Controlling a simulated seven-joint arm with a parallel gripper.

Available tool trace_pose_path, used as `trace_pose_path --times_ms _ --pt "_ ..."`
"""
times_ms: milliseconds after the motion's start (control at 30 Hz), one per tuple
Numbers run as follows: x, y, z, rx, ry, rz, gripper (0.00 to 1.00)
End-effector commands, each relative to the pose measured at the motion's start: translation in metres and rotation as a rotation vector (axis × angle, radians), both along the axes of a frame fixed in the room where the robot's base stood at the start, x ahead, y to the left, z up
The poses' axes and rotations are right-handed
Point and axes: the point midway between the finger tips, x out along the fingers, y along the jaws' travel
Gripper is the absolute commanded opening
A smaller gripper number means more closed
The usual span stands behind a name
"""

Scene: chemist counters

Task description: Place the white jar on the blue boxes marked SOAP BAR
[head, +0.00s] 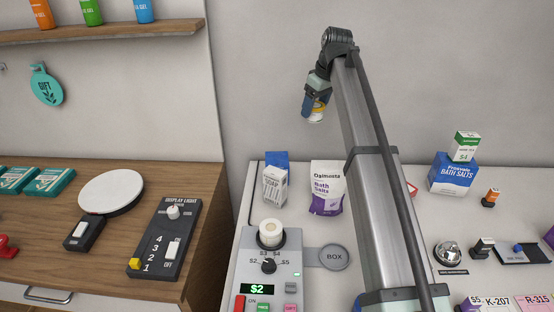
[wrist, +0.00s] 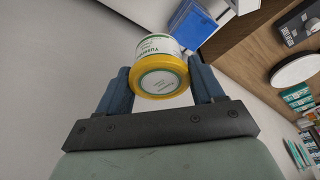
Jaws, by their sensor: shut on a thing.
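The white jar (wrist: 157,47) has a yellow lid and green print. In the wrist view it sits between the two blue fingers of my gripper (wrist: 162,76), which is shut on it. In the head view my gripper (head: 314,102) holds the jar (head: 317,116) high in front of the wall, above the white counter. Below and to the left stand a blue box (head: 277,158) and, in front of it, a pale box marked SOAP (head: 274,186). The blue box also shows at the top of the wrist view (wrist: 194,25), apart from the jar.
A purple and white bath salts pouch (head: 327,188) stands right of the soap boxes. A machine with a dial (head: 268,266) is in front of them. My arm hides part of the counter. A blue bath salts box (head: 453,174) stands farther right. A wooden counter (head: 150,190) is on the left.

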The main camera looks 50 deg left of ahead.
Motion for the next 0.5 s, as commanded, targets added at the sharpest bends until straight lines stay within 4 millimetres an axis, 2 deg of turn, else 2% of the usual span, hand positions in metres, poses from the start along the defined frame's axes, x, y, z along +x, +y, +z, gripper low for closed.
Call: trace_pose_path --times_ms 33,100,233,400,500 --pt "-0.014 0.019 0.001 0.0 0.0 0.036 0.34" --pt "-0.031 0.037 0.0 0.001 0.0 0.078 0.34" --pt "-0.057 0.062 -0.001 0.002 0.0 0.137 0.34" --pt "-0.081 0.084 -0.001 0.003 0.0 0.192 0.34" --pt "-0.081 0.081 -0.018 0.001 0.001 0.19 0.34"
